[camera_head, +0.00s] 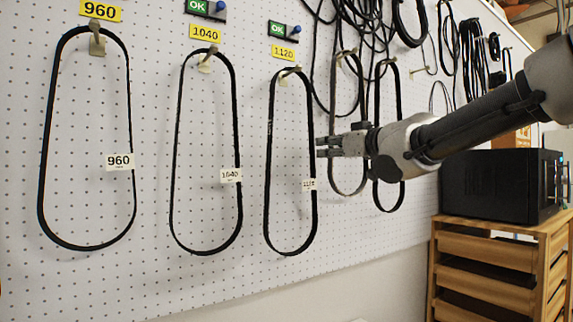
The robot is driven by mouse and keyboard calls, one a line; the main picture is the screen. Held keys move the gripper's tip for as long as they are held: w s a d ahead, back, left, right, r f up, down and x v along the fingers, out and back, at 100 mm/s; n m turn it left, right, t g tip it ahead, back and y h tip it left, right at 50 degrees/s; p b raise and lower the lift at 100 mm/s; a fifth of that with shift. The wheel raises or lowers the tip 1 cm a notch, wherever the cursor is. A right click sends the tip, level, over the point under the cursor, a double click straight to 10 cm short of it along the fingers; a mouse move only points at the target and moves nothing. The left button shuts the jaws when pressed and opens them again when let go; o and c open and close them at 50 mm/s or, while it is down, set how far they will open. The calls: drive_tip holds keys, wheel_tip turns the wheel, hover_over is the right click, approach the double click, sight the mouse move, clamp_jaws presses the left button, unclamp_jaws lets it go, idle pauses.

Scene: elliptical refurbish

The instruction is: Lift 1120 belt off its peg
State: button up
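The 1120 belt (267,155) is a black loop hanging on a peg (290,72) of the white pegboard, below the yellow 1120 label (284,53). A small white tag sits on its right strand. My gripper (321,147) comes in from the right, with its fingertips close to the belt's right strand, above the tag. I cannot tell whether they touch the strand or whether the fingers are apart. The belt still hangs from its peg.
The 1040 belt (175,150) and 960 belt (46,150) hang to the left. Unlabelled belts (397,100) hang behind and right of my gripper, with tangled cords above. A black box (500,185) stands on a wooden drawer unit (490,245) at right.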

sight(312, 166)
drive_tip(key=x, duration=0.7)
drive_tip(key=shift+w+a, duration=0.2)
drive_tip(key=shift+a, duration=0.05)
clamp_jaws()
